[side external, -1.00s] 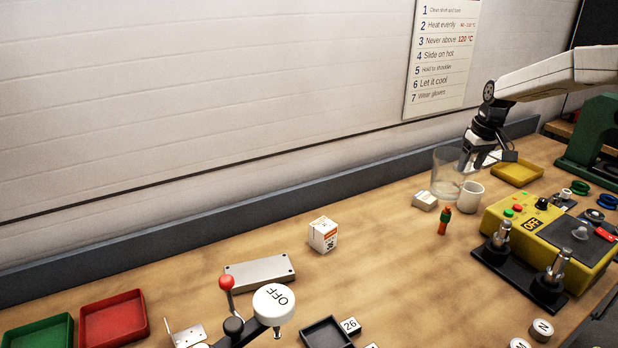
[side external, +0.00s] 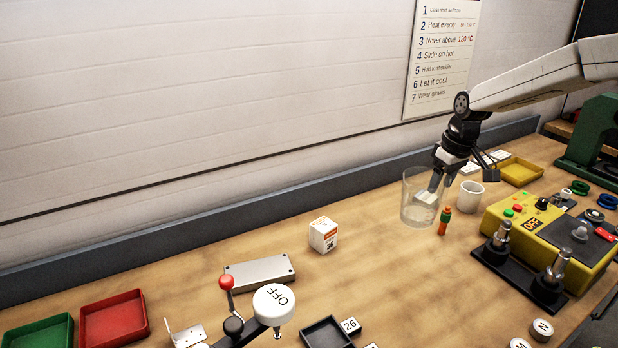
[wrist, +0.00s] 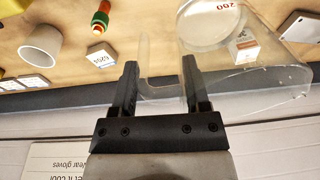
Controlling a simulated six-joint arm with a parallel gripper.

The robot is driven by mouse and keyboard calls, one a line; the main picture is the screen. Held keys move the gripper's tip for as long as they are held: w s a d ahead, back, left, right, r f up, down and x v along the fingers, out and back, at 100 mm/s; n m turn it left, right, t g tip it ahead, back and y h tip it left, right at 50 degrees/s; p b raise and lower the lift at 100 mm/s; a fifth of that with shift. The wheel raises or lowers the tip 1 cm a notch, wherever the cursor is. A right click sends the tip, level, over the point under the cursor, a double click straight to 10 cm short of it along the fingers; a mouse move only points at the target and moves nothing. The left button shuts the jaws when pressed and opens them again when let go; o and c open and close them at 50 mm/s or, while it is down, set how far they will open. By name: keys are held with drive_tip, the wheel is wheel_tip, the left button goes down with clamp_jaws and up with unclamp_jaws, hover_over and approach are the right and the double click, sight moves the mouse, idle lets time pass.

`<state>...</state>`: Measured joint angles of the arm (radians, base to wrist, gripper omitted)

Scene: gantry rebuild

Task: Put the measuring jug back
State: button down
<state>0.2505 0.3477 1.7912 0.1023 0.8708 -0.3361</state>
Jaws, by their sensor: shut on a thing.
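The measuring jug (side external: 410,207) is a clear glass vessel, upright in the side view, left of the white mug. My gripper (side external: 437,184) reaches down to its right side and is shut on it. In the wrist view my gripper's fingers (wrist: 160,78) stand either side of a clear part of the jug (wrist: 268,88); whether that is wall or handle I cannot tell. I cannot tell whether its base touches the bench.
A white mug (side external: 471,198) and a red-and-green cylinder (side external: 444,222) stand close right of the jug. A yellow control box (side external: 507,222) is further right. A white carton (side external: 323,236) stands left, with clear bench between it and the jug. The wall ledge (side external: 300,198) runs behind.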

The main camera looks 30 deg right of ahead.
drive_tip(key=w+d+f, duration=0.2)
drive_tip(key=w+f, duration=0.7)
drive_tip(key=w, duration=0.3)
drive_tip(key=shift+w+d, duration=0.15)
drive_tip(key=shift+w, duration=0.2)
drive_tip(key=shift+f, duration=0.1)
drive_tip(key=shift+w+f, duration=0.15)
drive_tip(key=shift+f, duration=0.75)
drive_tip(key=shift+w+f, duration=0.1)
drive_tip(key=shift+f, duration=0.75)
drive_tip(key=shift+f, duration=0.1)
drive_tip(key=shift+c, duration=0.3)
unclamp_jaws()
drive_tip(key=shift+f, duration=0.1)
